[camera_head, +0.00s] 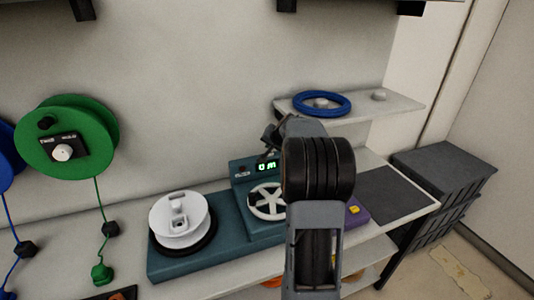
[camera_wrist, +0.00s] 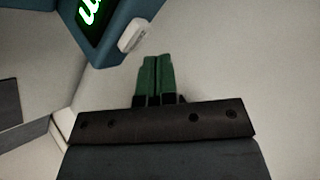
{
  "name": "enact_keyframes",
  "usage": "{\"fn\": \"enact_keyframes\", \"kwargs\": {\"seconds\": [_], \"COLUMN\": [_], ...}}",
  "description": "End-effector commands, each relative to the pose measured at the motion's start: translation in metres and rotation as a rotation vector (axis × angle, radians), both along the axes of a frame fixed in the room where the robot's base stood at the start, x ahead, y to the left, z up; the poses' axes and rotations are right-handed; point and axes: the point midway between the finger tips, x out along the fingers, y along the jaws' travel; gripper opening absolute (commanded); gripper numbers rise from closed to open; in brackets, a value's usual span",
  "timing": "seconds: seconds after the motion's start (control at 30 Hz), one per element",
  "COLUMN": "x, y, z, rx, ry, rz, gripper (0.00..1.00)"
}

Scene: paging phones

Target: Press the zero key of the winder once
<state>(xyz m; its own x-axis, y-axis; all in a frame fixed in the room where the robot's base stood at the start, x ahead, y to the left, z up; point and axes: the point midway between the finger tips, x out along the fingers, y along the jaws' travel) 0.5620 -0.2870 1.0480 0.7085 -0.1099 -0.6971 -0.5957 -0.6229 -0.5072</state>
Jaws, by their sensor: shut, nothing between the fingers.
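The teal winder (camera_head: 200,255) stands on the bench with a lit green display (camera_head: 266,167), a white handwheel (camera_head: 267,202) and a white spool (camera_head: 181,219). In the wrist view, the winder housing (camera_wrist: 119,14) and part of its display (camera_wrist: 92,10) fill the top left. A white key (camera_wrist: 133,33) sits on the housing edge; no marking on it is readable. My gripper (camera_wrist: 156,62) is shut and empty, its green fingertips just below the key and apart from it in the picture. In the head view my arm hides the winder's right part.
A green reel (camera_head: 92,115) hangs on the wall at left. A shelf (camera_head: 395,106) with a blue ring (camera_head: 322,98) lies above the winder's right side. A purple item (camera_head: 357,212) and a dark mat (camera_head: 395,195) lie to the right. Dark crates (camera_head: 440,175) stand beyond.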

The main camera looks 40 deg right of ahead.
Motion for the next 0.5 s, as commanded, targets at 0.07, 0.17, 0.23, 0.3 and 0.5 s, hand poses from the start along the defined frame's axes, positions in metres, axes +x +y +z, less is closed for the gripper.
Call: {"fn": "enact_keyframes", "kwargs": {"seconds": [0.07,0.17,0.23,0.3,0.5], "x": [0.0,0.0,0.0,0.0,0.0], "y": [0.0,0.0,0.0,0.0,0.0], "z": [0.0,0.0,0.001,0.004,0.019], "rx": [0.0,-0.001,-0.001,-0.001,-0.001], "ry": [0.0,-0.001,-0.001,-0.001,-0.001], "rz": [0.0,-0.001,-0.001,-0.001,-0.001], "gripper": [0.0,0.0,0.0,0.0,0.0]}}
